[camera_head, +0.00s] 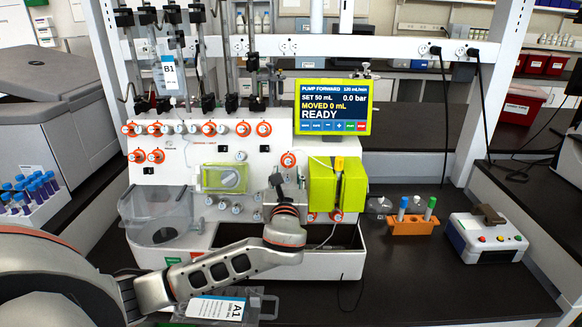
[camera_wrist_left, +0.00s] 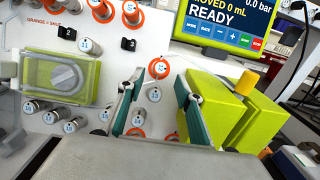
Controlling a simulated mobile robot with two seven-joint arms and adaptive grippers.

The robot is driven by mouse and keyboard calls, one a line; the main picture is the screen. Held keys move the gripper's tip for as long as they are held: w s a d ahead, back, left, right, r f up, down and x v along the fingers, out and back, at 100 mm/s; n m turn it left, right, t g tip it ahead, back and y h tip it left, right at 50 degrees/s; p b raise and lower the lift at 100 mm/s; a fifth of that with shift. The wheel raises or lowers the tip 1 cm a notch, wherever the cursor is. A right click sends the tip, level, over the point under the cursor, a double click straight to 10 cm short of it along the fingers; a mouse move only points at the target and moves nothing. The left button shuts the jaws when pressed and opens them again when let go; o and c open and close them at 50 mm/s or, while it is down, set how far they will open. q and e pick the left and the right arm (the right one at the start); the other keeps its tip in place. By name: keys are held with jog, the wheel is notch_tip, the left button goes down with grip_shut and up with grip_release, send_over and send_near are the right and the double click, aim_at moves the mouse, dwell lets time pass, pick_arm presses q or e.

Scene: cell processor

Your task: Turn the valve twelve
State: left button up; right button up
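A white machine panel (camera_head: 190,150) holds numbered round valve knobs, several with orange collars. An orange-collared knob (camera_wrist_left: 159,68), also in the head view (camera_head: 288,159), sits just above the fingers; its number is too small to read surely, so I cannot tell whether it is twelve. My left gripper (camera_wrist_left: 160,98) is open and empty in front of the panel, with teal-padded fingers apart. In the head view the left gripper (camera_head: 279,184) is below that knob. My right gripper is not in view.
A green pump block (camera_head: 353,186) stands close right of the left gripper; a green-framed dial (camera_head: 224,179) is to its left. A screen (camera_head: 333,107) reads READY. An orange tube rack (camera_head: 411,224) and a small control box (camera_head: 488,238) stand on the right bench.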

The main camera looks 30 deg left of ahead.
aim_at(288, 164)
pick_arm(q)
jog(key=shift+x, duration=2.35)
grip_shut()
